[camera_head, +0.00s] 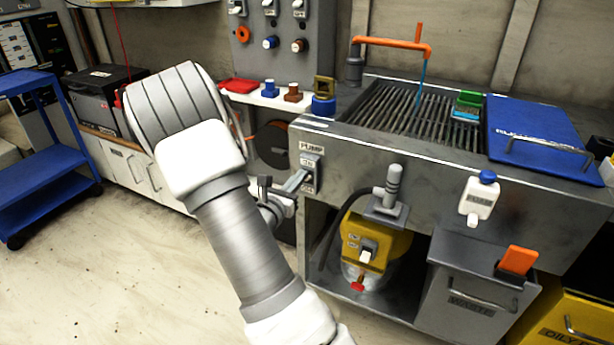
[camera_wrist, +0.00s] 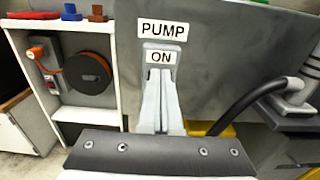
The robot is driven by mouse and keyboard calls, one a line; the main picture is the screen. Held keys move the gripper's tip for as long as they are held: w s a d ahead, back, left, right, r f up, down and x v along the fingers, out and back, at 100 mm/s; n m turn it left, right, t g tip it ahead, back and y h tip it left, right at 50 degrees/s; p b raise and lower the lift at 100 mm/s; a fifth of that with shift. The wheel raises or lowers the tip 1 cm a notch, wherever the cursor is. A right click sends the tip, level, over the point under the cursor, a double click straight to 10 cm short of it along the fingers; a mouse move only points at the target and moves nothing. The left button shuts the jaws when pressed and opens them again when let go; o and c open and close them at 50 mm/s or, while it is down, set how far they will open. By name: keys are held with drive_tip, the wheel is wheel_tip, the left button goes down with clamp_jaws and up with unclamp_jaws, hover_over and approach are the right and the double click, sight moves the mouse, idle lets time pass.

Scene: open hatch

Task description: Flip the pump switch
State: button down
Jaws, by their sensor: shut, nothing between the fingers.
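The pump switch (camera_head: 310,166) is on the front face of the metal wash station, under a white PUMP label (camera_head: 311,148). In the wrist view, the PUMP label (camera_wrist: 163,30) and the switch plate with its ON label (camera_wrist: 160,58) are straight ahead. My gripper (camera_head: 303,180) is shut and empty, with its fingertips at the switch. In the wrist view, my gripper fingers (camera_wrist: 160,75) overlap the switch just below ON. They hide the lower part of the switch and its lever, so I cannot tell its position or whether they touch.
A grey pipe fitting with a black hose (camera_head: 386,195) sticks out right of the switch. A yellow pump unit (camera_head: 362,240) and a waste bin (camera_head: 465,285) stand below. A shelf with a cable reel (camera_wrist: 88,72) is left.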

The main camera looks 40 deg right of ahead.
drive_tip(key=shift+s+a+f+b, duration=0.1)
drive_tip(key=shift+a+f+b, duration=0.1)
drive_tip(key=shift+f+b, duration=0.25)
drive_tip(key=shift+a+f+b, duration=0.15)
drive_tip(key=shift+f+b, duration=0.05)
drive_tip(key=shift+f, duration=0.4)
idle(0.4)
drive_tip(key=shift+r+p, duration=0.45)
drive_tip(key=shift+r, duration=0.05)
idle(0.4)
drive_tip(key=v, duration=0.7)
drive_tip(key=shift+p, duration=0.4)
idle(0.4)
